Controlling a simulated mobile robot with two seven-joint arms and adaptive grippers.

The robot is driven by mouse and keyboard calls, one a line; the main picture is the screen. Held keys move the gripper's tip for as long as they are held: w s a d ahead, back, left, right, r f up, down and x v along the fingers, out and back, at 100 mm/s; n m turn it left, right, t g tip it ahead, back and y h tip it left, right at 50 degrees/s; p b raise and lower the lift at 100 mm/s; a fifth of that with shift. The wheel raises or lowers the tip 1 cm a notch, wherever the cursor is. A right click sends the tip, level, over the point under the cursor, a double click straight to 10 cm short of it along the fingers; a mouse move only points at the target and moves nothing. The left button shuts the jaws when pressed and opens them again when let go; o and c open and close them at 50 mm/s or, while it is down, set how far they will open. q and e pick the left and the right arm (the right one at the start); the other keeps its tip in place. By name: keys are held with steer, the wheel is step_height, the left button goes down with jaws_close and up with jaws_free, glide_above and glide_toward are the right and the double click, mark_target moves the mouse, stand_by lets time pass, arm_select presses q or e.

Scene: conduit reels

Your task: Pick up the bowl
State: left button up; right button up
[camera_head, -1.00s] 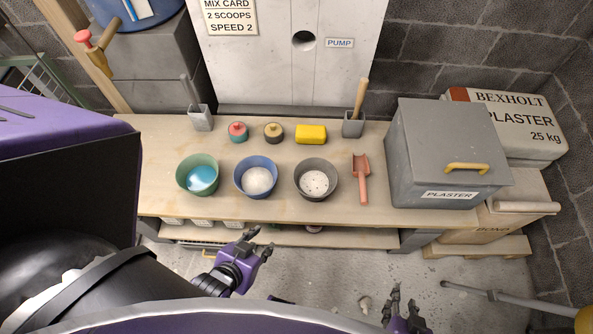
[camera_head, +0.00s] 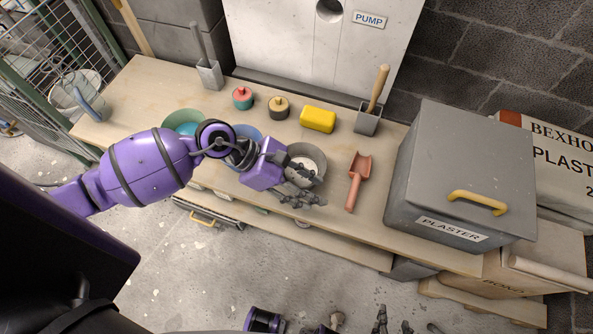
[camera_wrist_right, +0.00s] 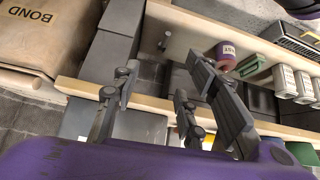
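Three bowls stand in a row on the bench: a green bowl (camera_head: 181,120) with blue contents, a blue bowl (camera_head: 246,131) and a dark grey bowl (camera_head: 312,153) with pale speckled contents. My left arm covers much of the green and blue bowls. My left gripper (camera_head: 311,184) is at the front side of the grey bowl and hides part of it. Its fingers look spread; contact with the rim cannot be made out. My right gripper (camera_wrist_right: 150,105) is open and empty, low in front of the bench; its fingers (camera_head: 393,326) show at the head view's bottom edge.
A pink scoop (camera_head: 357,180) lies right of the grey bowl, before the big grey plaster bin (camera_head: 465,165).

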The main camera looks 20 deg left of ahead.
arm_select(q)
steer(key=w+a+f+m+y, duration=0.1)
steer(key=a, duration=0.1)
steer(key=w+a+f+m+y, duration=0.1)
steer(key=w+a+m+y, duration=0.1)
steer(key=a, duration=0.1)
steer(key=w+a+f+m+y+b, duration=0.1)
steer(key=a+m+y, duration=0.1)
steer(key=a, duration=0.1)
steer(key=shift+w+a, duration=0.2)
steer(key=shift+w+a+f, duration=0.2)
steer(key=shift+f, duration=0.05)
glide_above(293, 180)
steer(key=s+d, duration=0.1)
steer(key=s, duration=0.2)
step_height(293, 180, down, 6)
steer(key=shift+f+p, duration=0.2)
steer(key=shift+p, duration=0.2)
steer(key=shift+c, duration=0.2)
jaws_close()
steer(key=shift+w+r, duration=0.1)
steer(key=shift+w, duration=0.05)
